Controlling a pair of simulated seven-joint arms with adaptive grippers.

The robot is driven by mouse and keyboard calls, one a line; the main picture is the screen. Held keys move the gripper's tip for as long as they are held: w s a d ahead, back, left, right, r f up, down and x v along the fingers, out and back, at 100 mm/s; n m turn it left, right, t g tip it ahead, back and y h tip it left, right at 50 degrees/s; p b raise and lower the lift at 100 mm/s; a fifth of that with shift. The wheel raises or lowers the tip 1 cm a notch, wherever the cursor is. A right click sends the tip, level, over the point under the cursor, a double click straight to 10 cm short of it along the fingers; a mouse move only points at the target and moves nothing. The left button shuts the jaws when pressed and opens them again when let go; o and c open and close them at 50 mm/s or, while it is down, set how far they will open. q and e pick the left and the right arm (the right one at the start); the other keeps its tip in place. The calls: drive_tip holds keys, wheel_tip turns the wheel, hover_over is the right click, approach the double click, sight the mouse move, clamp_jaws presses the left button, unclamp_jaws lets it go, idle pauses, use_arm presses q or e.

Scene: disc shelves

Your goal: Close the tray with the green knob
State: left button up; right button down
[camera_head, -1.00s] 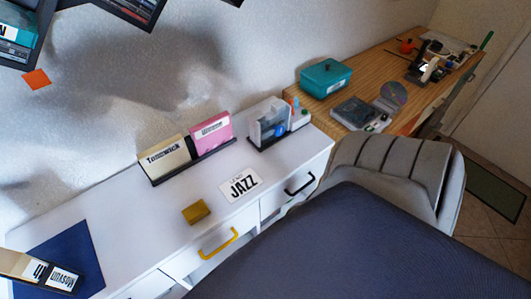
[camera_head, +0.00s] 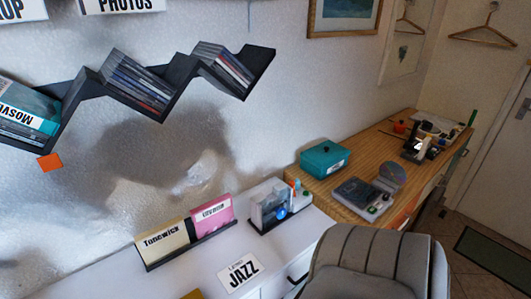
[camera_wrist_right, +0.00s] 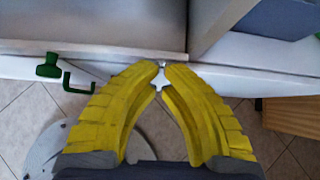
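A green knob (camera_wrist_right: 48,66) shows at the left of the right wrist view, against a white front edge (camera_wrist_right: 15,67). A green hooked handle (camera_wrist_right: 78,84) is just right of and below it. Which of these pale panels belongs to the tray is hard to tell. My right gripper (camera_wrist_right: 161,66) has yellow fingers whose tips nearly meet, right of the knob and apart from it. My left gripper is in no current view. The head view shows neither gripper nor the green knob.
The white desk (camera_head: 195,272) carries disc holders (camera_head: 187,232) and a JAZZ card (camera_head: 240,272). A grey chair (camera_head: 375,265) stands close on the right. Zigzag disc shelves (camera_head: 140,90) hang on the wall. A wooden desk (camera_head: 330,190) is behind the chair.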

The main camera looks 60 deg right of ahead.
drive_tip(key=s+f+v, duration=0.1)
drive_tip(key=v, duration=1.1)
drive_tip(key=shift+s+a+f, duration=0.15)
drive_tip(key=shift+s+a, duration=0.1)
drive_tip(key=shift+s, duration=0.15)
drive_tip(key=s+a+f+n+g+y, duration=0.2)
drive_tip(key=s+a+f+n, duration=0.35)
drive_tip(key=n, duration=0.85)
drive_tip(key=s+a+f+n+g+y, duration=0.2)
drive_tip(key=s+a+f+n, duration=0.35)
drive_tip(key=n, duration=0.85)
drive_tip(key=s+d+f+n+g, duration=0.3)
drive_tip(key=s+d+f+n, duration=0.3)
drive_tip(key=n, duration=0.7)
drive_tip(key=w+d, duration=0.1)
drive_tip(key=w+d+f+n, duration=0.1)
drive_tip(key=w, duration=0.1)
drive_tip(key=w+d+f+n+h, duration=0.1)
drive_tip(key=shift+w+f, duration=0.25)
